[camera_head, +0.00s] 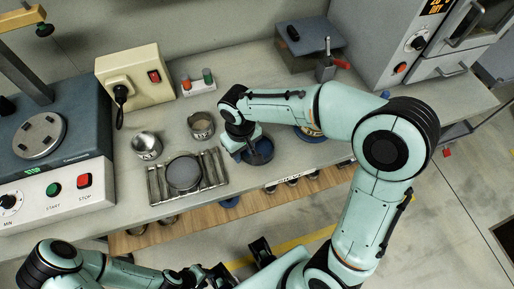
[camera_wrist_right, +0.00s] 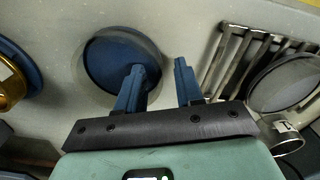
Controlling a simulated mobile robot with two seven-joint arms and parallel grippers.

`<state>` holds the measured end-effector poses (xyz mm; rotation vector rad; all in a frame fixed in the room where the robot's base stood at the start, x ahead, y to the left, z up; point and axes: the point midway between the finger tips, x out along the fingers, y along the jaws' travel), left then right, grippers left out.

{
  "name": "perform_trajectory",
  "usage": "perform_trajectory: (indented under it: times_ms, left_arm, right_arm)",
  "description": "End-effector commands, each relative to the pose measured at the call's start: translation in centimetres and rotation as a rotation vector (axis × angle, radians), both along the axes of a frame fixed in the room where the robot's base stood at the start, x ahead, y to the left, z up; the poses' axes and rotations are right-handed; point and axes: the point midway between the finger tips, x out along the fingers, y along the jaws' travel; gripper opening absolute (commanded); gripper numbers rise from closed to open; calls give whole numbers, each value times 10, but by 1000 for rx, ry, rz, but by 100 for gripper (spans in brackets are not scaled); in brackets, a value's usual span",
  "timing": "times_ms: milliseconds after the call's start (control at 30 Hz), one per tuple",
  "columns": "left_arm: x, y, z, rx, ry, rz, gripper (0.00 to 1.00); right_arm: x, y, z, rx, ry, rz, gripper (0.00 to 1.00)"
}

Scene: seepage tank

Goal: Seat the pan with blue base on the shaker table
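The pan with blue base (camera_head: 262,152) stands on the counter, its round blue floor and grey wall partly hidden by my right arm. It also shows in the right wrist view (camera_wrist_right: 112,55). My right gripper (camera_head: 240,146) is at the pan's left side. In the wrist view its fingers (camera_wrist_right: 160,66) are apart, one overlapping the pan and one outside its wall; contact cannot be told. The shaker table (camera_head: 38,135) is a round grey plate on the blue-grey machine at the left, with nothing on it. My left gripper (camera_head: 207,277) is low, in front of the counter.
A wire rack (camera_head: 215,168) with a grey round sieve (camera_head: 184,172) lies between pan and machine. Metal cups (camera_head: 146,145) (camera_head: 201,125) stand behind it. A brass-and-blue item (camera_wrist_right: 12,82) is beside the pan. A socket box (camera_head: 135,75) and an oven (camera_head: 415,45) stand behind.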

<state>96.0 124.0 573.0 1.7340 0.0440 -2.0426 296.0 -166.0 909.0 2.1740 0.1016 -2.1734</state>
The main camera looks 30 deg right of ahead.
Motion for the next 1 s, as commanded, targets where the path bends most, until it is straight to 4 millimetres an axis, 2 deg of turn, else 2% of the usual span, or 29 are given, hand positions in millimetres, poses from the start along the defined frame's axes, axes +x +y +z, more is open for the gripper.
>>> perform_trajectory:
  times_ms: [33, 100, 133, 467, 667, 867, 1000]
  left_arm:
    - [0, 0, 0, 0, 0, 0, 36]
    - [0, 0, 0, 0, 0, 0, 36]
    - [0, 0, 0, 0, 0, 0, 36]
    - [0, 0, 0, 0, 0, 0, 36]
    - [1, 0, 2, 0, -1, 0, 36]
    - [3, 0, 8, 0, -3, 0, 36]
    - [6, 0, 15, 0, -7, 0, 36]
  right_arm:
    - [0, 0, 0, 0, 0, 0, 26]
    - [0, 0, 0, 0, 0, 0, 4]
    - [0, 0, 0, 0, 0, 0, 0]
    - [0, 0, 1, 0, -1, 0, 0]
    - [1, 0, 12, -1, -3, 0, 0]
    - [2, 0, 47, 2, -6, 1, 0]
    - [2, 0, 88, 1, -8, 0, 0]
